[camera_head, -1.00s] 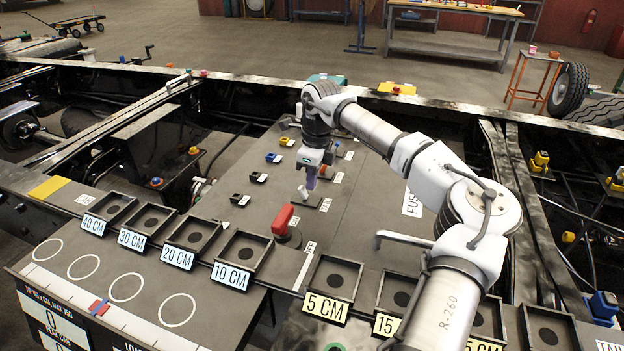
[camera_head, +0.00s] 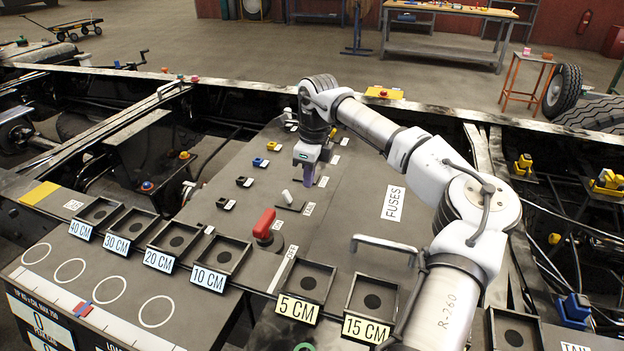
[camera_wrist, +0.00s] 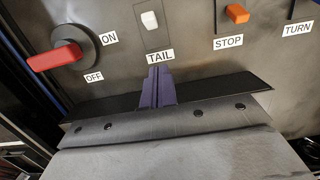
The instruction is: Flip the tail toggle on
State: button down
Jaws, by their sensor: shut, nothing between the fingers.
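The tail toggle (camera_wrist: 150,20) is a small white lever in a dark slot, above the TAIL label (camera_wrist: 160,57) in the wrist view. In the head view, the white toggle (camera_head: 287,196) stands on the sloping grey panel, leaning slightly to the left. My gripper (camera_head: 308,185) is just to the right of and behind it, with purple fingers pressed together and empty.
A red rotary handle (camera_wrist: 56,57) with ON and OFF labels is left of the toggle. An orange STOP lever (camera_wrist: 237,13) is to the right. Several small switches line the panel behind. Open-topped trays with distance labels, such as the 10 CM tray (camera_head: 198,277), line the front.

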jog(key=w+a+r, duration=0.2)
jog(key=a+r, duration=0.4)
jog(key=shift+a+r+b, duration=0.15)
jog(key=shift+a+b, duration=0.2)
jog(key=shift+b, duration=0.1)
